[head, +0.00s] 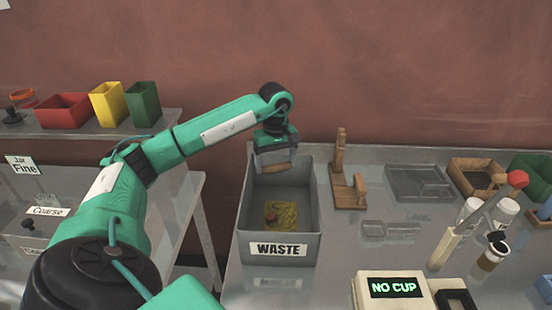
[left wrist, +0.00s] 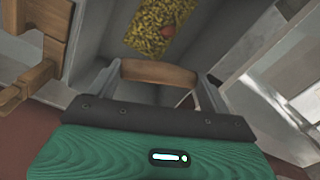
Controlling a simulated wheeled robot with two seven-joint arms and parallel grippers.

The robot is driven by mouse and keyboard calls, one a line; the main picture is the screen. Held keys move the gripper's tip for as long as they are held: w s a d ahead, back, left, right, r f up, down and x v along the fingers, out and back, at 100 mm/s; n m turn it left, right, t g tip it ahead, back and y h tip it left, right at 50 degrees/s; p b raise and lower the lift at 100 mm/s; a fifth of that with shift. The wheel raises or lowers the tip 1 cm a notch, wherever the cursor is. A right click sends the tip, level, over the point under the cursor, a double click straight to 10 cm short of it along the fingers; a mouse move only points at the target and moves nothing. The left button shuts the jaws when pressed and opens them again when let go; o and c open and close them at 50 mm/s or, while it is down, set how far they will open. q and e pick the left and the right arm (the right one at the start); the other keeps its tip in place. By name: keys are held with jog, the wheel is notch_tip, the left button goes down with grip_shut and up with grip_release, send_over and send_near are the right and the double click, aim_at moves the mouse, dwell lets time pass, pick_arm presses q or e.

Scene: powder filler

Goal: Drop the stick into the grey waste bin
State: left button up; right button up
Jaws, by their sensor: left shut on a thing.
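The grey waste bin (head: 305,200), labelled WASTE, stands at the left end of the metal table. My left gripper (head: 273,166) is over the back part of the bin, shut on a short brown wooden stick (head: 275,168). In the left wrist view the stick (left wrist: 158,72) lies crosswise between the fingers, with the bin's interior (left wrist: 200,35) beyond it. A yellow grainy patch with a small reddish piece (left wrist: 155,25) lies on the bin floor. My right gripper is not in view.
A wooden stand (head: 345,180) is right of the bin. A device reading NO CUP (head: 395,288) stands at the front. Jars and a red-knobbed lever (head: 517,179) are at right. A side shelf holds red, yellow and green containers (head: 107,104).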

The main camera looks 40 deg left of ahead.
aim_at(275, 173)
pick_arm(q)
jog(key=shift+s+f, duration=0.1)
jog(key=shift+f, duration=0.45)
notch_tip(275, 173, down, 4)
jog(key=b, duration=0.2)
jog(key=shift+b, duration=0.3)
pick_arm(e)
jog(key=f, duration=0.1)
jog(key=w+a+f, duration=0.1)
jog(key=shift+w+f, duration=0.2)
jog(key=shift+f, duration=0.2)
pick_arm(q)
jog(key=o, duration=0.9)
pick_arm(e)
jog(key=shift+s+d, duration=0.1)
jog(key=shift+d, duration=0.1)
